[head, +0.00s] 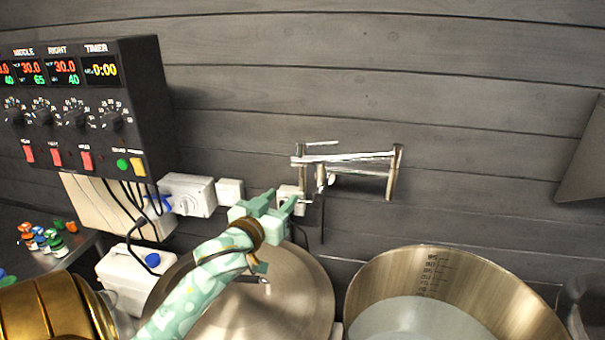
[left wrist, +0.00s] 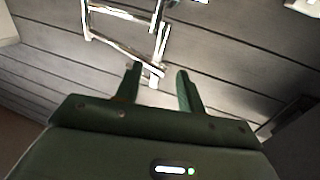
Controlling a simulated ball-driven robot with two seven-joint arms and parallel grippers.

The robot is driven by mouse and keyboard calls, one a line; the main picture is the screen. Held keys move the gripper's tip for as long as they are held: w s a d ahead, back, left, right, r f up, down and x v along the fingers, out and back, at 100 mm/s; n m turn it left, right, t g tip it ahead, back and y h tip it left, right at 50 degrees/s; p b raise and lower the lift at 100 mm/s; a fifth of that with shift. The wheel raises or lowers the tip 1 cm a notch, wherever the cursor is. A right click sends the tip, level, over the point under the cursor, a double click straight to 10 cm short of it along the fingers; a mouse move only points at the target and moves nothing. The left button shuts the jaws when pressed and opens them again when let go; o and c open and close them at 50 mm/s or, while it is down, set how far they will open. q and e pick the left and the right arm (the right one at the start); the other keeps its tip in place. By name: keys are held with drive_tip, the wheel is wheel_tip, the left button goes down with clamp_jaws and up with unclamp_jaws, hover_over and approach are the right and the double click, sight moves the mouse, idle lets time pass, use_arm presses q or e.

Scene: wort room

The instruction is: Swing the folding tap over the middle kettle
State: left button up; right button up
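The folding tap (head: 347,158) is a chrome double-bar tap on the plank wall, with an upright post at its right end. Its bars run left and a short spout hangs near the left end. It also shows in the left wrist view (left wrist: 118,43). My left gripper (head: 282,200) is open and empty, below and left of the tap's left end. In the left wrist view its fingers (left wrist: 158,70) point towards the tap; I cannot tell whether they touch it. A lidded steel kettle (head: 303,290) is under my left arm. An open kettle (head: 384,268) stands right of it. My right gripper is out of view.
A control box (head: 135,70) hangs at the upper left, with cables below. White sockets (head: 190,195) sit on the wall beside my gripper. A white canister (head: 125,275) and small coloured bottles (head: 50,240) are at left.

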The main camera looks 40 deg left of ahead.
sight(301, 178)
use_arm(q)
drive_tip(key=x, duration=1.2)
drive_tip(key=shift+p, duration=0.3)
drive_tip(key=shift+w+a+f, duration=0.1)
drive_tip(key=shift+w+a, duration=0.05)
clamp_jaws()
